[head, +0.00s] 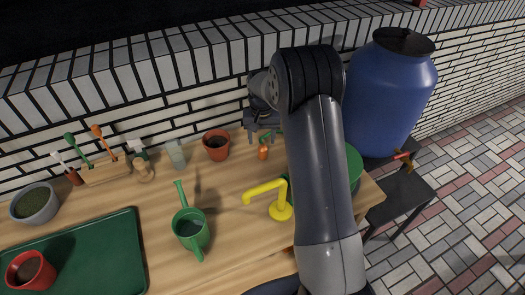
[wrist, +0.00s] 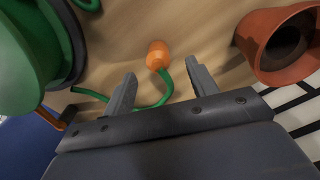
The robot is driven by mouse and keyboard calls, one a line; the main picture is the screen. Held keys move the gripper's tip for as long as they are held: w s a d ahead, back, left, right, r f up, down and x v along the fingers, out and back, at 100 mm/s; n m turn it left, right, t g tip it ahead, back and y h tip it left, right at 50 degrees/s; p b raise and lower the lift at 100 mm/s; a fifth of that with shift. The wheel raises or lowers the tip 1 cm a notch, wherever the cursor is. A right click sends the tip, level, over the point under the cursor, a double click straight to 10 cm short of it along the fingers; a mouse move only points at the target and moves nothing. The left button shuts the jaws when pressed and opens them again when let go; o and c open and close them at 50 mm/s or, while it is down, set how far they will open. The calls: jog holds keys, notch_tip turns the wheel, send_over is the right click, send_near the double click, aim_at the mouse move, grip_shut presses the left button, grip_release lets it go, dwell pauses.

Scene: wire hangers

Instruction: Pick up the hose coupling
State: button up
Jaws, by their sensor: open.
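The hose coupling is a small orange piece (wrist: 157,55) on the wooden table, with a green hose (wrist: 160,95) running from it. In the head view the orange coupling (head: 263,153) stands near the back of the table, just in front of my gripper (head: 259,138). In the wrist view my gripper (wrist: 160,70) is open and empty. The coupling appears just beyond the fingertips, between their lines, and no finger touches it. My arm hides part of the hose in the head view.
A terracotta pot (wrist: 275,42) is close on the right in the wrist view, and a green hose reel (wrist: 35,50) is on the left. A yellow tap (head: 279,207) and a green watering can (head: 190,229) stand nearer the front. The brick wall (head: 110,125) is behind.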

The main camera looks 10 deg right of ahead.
aim_at(263, 145)
jog(key=shift+d+f, duration=0.15)
jog(key=shift+f, duration=0.6)
jog(key=shift+w+f+p, duration=0.1)
jog(key=shift+f+p, duration=0.6)
jog(key=shift+f, duration=1.85)
jog(key=shift+c, duration=0.5)
jog(key=c, duration=1)
jog(key=shift+o, duration=0.2)
notch_tip(263, 145, up, 10)
jog(key=shift+f+b, duration=0.1)
jog(key=shift+b, duration=0.5)
jog(key=shift+r+p, duration=1.8)
jog(key=shift+r, duration=0.85)
